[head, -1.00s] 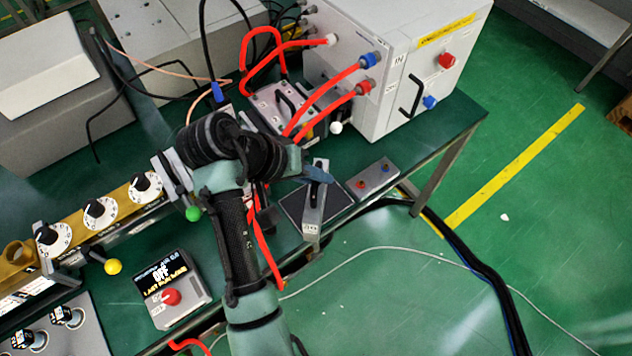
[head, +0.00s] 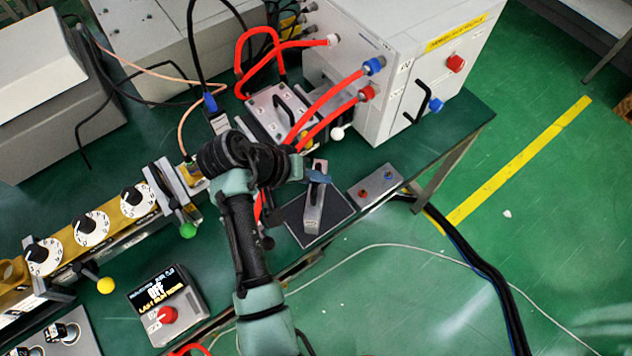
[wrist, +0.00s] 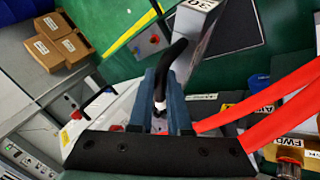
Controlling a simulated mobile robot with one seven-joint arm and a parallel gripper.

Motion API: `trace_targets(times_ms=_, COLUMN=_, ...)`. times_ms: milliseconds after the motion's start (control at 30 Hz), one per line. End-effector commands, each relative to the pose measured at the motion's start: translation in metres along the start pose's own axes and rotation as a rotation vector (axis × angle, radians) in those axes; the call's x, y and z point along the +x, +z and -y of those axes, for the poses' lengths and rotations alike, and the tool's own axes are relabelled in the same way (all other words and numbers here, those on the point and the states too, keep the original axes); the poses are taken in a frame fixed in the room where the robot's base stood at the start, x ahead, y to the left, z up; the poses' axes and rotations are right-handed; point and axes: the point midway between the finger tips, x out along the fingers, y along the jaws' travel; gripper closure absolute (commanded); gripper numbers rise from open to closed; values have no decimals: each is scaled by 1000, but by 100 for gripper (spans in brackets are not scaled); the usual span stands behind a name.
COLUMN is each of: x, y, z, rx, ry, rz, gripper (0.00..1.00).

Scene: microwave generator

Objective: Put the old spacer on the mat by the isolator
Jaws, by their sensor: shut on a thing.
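The old spacer (head: 313,210) is a narrow grey block with a black handle. My gripper (head: 317,176) is shut on this handle, and the spacer shows over the dark mat (head: 340,209) at the table's front edge. I cannot tell whether it touches the mat. In the wrist view, the blue fingers of my gripper (wrist: 164,95) close around the black handle, and the labelled end of the spacer (wrist: 198,8) shows beyond it. The mat (wrist: 236,38) lies beside it there. The isolator is probably the grey unit (head: 268,102) with red hoses behind my wrist.
A small box (head: 376,186) with red and blue sockets stands right of the mat. A large white cabinet (head: 380,80) with red hoses stands behind. A waveguide row with dials (head: 92,229) and a display box (head: 166,305) are at left.

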Motion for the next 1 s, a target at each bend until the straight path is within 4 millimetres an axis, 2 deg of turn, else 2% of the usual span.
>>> trace_targets(times_ms=200, x=20, y=7, z=12, rx=1, ry=1, rz=-1, gripper=100)
trace_targets(times_ms=633, x=24, y=8, z=16, rx=2, ry=1, rz=-3, gripper=100)
trace_targets(times_ms=667, x=25, y=10, z=16, rx=-1, ry=0, rz=2, gripper=79)
trace_targets(times_ms=800, x=25, y=10, z=16, rx=-1, ry=0, rz=2, gripper=54)
trace_targets(times_ms=1000, x=25, y=10, z=16, rx=-1, ry=0, rz=3, gripper=54)
